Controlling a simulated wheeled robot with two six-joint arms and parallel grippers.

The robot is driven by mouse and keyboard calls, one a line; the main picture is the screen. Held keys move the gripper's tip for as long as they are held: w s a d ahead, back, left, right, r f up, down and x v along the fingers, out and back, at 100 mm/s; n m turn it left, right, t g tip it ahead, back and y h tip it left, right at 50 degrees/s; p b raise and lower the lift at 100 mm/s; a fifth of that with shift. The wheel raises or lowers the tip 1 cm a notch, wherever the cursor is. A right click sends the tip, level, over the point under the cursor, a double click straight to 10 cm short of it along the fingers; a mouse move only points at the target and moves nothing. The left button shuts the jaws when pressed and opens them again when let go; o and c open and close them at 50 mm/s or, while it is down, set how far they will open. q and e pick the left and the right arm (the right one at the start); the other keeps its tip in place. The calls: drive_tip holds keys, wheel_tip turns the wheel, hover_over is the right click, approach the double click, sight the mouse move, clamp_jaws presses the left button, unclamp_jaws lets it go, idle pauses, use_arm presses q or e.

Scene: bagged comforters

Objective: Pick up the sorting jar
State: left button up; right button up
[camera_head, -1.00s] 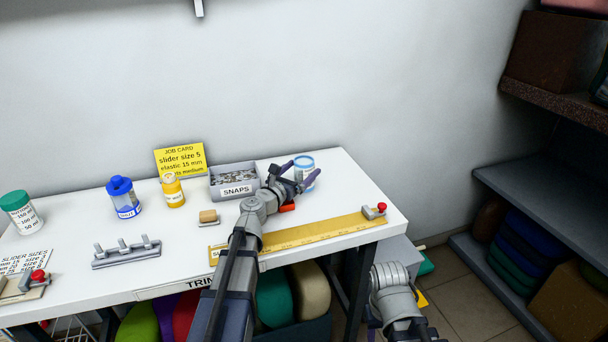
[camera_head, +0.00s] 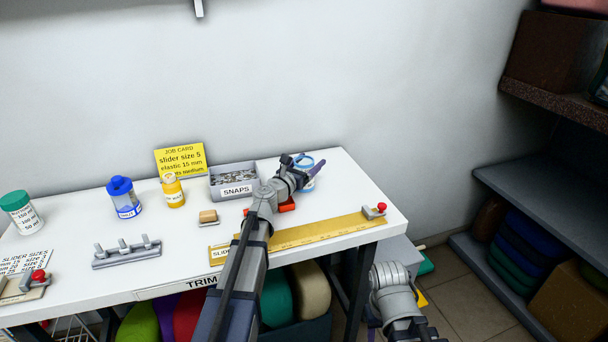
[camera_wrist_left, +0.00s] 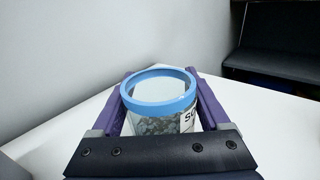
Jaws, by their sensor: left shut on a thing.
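The sorting jar (camera_head: 305,160) is a clear jar with a light blue rim, at the back right of the white table. In the left wrist view the jar (camera_wrist_left: 160,88) is upright, with a blue ring rim, small grey pieces inside and a partly hidden white label. My left gripper (camera_head: 308,172) is shut on the jar, with its purple fingers on either side of it. The wrist and fingers hide much of the jar in the head view. My right arm is at the bottom right, below the table edge; its gripper fingers are not visible.
A grey SNAPS bin (camera_head: 236,190) stands left of my left gripper. A yellow ruler (camera_head: 310,235) lies along the front. A red thing (camera_head: 287,205) lies under my left wrist. A yellow bottle (camera_head: 173,191) and blue-lidded jar (camera_head: 124,198) stand further left. A wall is behind.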

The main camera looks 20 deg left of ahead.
use_arm(q)
drive_tip(key=c, duration=0.6)
drive_tip(key=shift+r, duration=0.1)
drive_tip(key=shift+c, duration=0.2)
wheel_tip(320, 180, up, 10)
drive_tip(key=p, duration=1)
